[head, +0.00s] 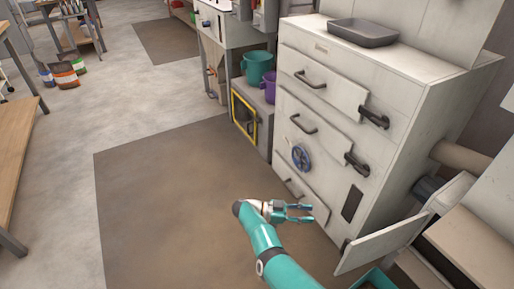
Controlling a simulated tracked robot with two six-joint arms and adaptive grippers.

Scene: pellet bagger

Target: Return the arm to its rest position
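My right arm, teal, reaches in from the bottom of the head view. Its gripper (309,213) points to the right, with its two fingers apart and nothing between them. It shows in front of the lower part of the white cabinet machine (335,140); I cannot tell the exact gap to it. My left arm and gripper are not in view.
The cabinet has dark handles and a blue handwheel (301,157). A grey tray (362,33) lies on top. An open panel (383,243) juts out at the lower right. Teal (257,66) and purple (268,88) buckets stand behind. The brown mat (165,190) at left is clear.

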